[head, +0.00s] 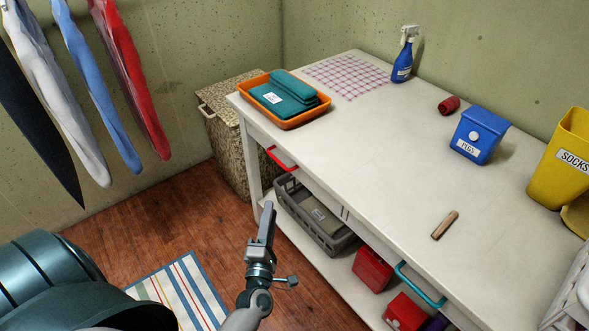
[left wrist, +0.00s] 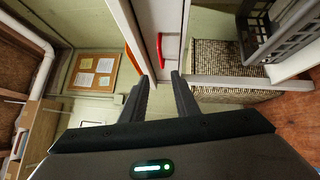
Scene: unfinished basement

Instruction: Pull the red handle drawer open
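The red handle (head: 281,158) is on a drawer in the left part of the white table's front, below the top. The drawer looks shut. The red handle also shows in the left wrist view (left wrist: 160,48), upright in that picture, beyond my fingertips. My left gripper (head: 267,210) is in front of the table, short of the handle and apart from it. In the left wrist view its two fingers (left wrist: 162,77) stand apart with nothing between them. My right gripper is in neither view.
The white table (head: 355,150) bears an orange tray (head: 284,121), a blue spray bottle (head: 402,62), a blue bin (head: 480,137) and a yellow bin (head: 562,165). A turquoise handle (head: 420,286) is farther right. A grey crate (head: 308,228) and red boxes stand on the lower shelf. A speckled hamper (head: 225,150) stands at left.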

